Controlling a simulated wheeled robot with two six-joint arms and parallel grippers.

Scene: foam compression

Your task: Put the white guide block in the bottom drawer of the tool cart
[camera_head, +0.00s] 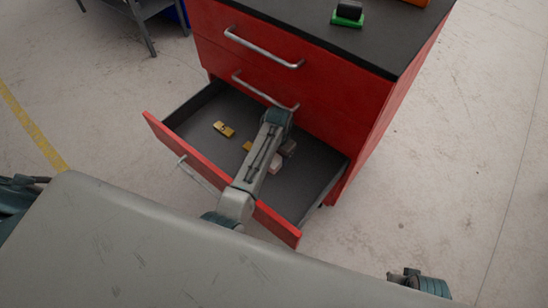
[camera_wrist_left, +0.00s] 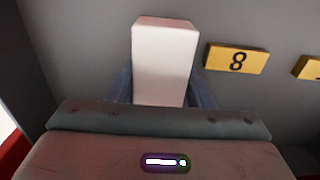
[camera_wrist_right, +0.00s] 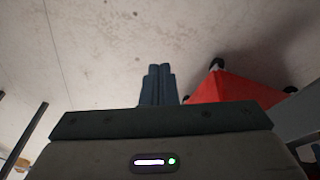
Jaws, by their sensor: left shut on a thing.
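The white guide block (camera_wrist_left: 163,62) is upright between the fingers of my left gripper (camera_wrist_left: 163,92) in the left wrist view. My left gripper is shut on it. In the head view the block (camera_head: 275,164) shows as a small pale patch beside my left arm, inside the open bottom drawer (camera_head: 312,180) of the red tool cart (camera_head: 300,90). Whether the block touches the drawer floor cannot be told. My right gripper (camera_wrist_right: 157,72) is shut and empty over the concrete floor in the right wrist view.
The two drawers above are shut. A green and black object (camera_head: 347,15) stands on the cart top. A grey table (camera_head: 140,12) stands at the upper left.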

